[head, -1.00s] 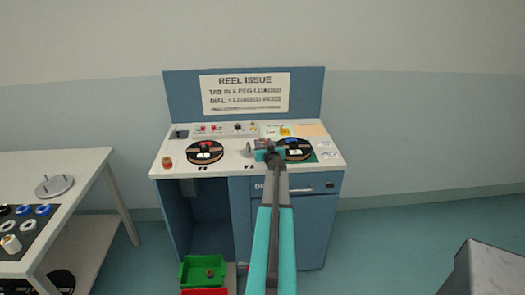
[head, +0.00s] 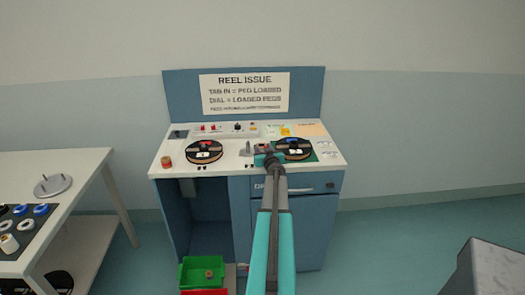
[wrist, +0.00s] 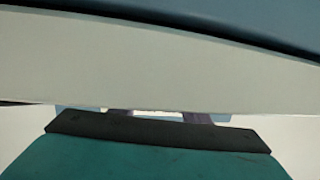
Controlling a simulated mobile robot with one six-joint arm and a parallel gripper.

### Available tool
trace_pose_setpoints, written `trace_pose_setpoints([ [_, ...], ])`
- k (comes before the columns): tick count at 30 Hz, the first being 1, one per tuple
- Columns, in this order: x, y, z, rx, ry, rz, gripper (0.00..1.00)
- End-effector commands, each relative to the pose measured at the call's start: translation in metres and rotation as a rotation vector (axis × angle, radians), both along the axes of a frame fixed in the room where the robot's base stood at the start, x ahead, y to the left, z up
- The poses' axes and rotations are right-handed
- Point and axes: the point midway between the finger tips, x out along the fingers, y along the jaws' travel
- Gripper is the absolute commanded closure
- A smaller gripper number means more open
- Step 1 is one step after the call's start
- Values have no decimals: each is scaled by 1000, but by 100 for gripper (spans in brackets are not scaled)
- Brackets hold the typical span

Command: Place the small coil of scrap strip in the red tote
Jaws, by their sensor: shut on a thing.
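The red tote (head: 205,292) shows only as a strip at the bottom edge of the head view, just in front of a green tote (head: 186,270). My gripper (head: 262,150) is over the bench worktop, just left of the right-hand black reel. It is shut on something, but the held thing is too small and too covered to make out. In the wrist view, the fingers (wrist: 155,113) are mostly hidden behind a broad pale band. I cannot identify the small coil of scrap strip with certainty.
The blue reel bench (head: 318,215) has a left reel (head: 203,151), a right reel (head: 293,149) and a small reddish-brown cylinder (head: 166,162). A small brown piece (head: 209,273) lies in the green tote. A white table (head: 75,165) stands left; a grey block (head: 490,270) is at lower right.

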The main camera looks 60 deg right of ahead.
Motion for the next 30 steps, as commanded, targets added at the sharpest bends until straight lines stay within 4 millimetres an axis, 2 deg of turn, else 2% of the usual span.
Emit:
trace_pose_setpoints([
  [5, 0, 0, -3, 1, -1, 0, 81],
  [6, 0, 0, -3, 1, -1, 0, 56],
  [9, 0, 0, -3, 1, -1, 0, 39],
  [23, 0, 0, 1, -1, 1, 0, 39],
  [30, -10, 12, 3, 0, 0, 0, 39],
])
